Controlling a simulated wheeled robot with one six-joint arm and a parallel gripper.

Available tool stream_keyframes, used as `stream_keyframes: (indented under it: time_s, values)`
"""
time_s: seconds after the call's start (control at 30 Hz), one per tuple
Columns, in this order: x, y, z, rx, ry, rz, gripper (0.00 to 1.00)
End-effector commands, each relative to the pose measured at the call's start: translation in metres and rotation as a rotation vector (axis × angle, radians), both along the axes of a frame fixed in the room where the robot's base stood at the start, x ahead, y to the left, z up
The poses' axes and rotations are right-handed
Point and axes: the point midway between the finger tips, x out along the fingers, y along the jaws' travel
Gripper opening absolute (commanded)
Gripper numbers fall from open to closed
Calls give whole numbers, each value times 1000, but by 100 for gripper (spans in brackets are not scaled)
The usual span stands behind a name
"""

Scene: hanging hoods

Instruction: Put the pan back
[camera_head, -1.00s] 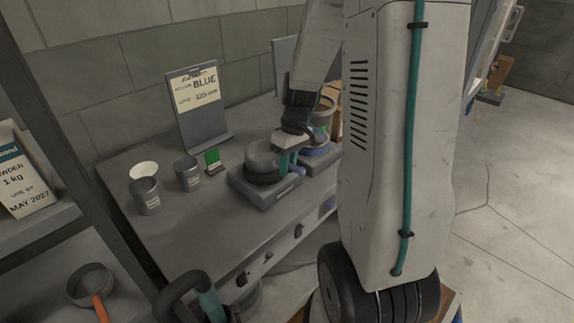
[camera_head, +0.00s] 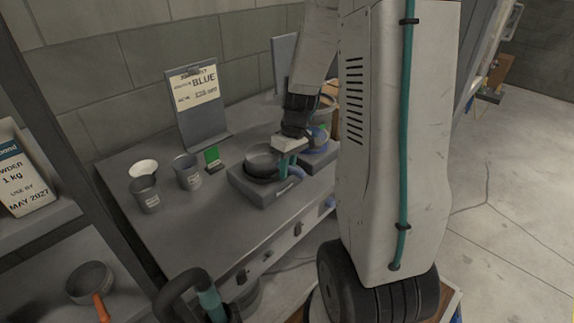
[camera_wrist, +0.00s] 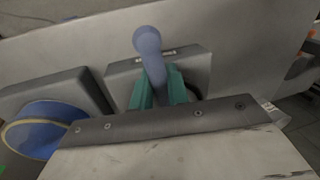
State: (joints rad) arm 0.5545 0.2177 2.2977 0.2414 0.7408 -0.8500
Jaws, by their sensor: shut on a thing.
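A dark grey pan (camera_head: 262,160) sits on or just over the grey square block (camera_head: 262,187) on the bench, in the head view; I cannot tell if it touches. My gripper (camera_head: 288,163) is at the pan's right side, pointing down. In the wrist view, its teal fingers (camera_wrist: 158,92) are shut on the pan's blue-purple handle (camera_wrist: 149,50). The handle's end sticks out past the fingers. The pan's bowl is hidden behind my gripper in the wrist view.
A second block with a blue vessel (camera_wrist: 42,132) stands close beside. Grey cups (camera_head: 187,172), a white bowl (camera_head: 143,168), a green card (camera_head: 212,156) and a sign board (camera_head: 199,100) stand on the bench. An orange-handled pan (camera_head: 90,281) lies on the left shelf.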

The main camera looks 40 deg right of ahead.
Motion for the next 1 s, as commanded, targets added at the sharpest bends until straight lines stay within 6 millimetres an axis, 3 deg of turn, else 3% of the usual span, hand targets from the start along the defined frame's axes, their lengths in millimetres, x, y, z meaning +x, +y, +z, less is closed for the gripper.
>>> stream_keyframes:
  time_s: [0.3, 0.33, 0.4, 0.73, 1.0]
  values:
    - [0, 0, -11, 0, 0, 0, 0]
    - [0, 0, -10, -1, 0, 0, 22]
    - [0, 0, -10, -1, 0, 0, 42]
    - [0, -1, -7, -1, -1, 0, 42]
    - [1, -9, 33, -4, -4, -1, 42]
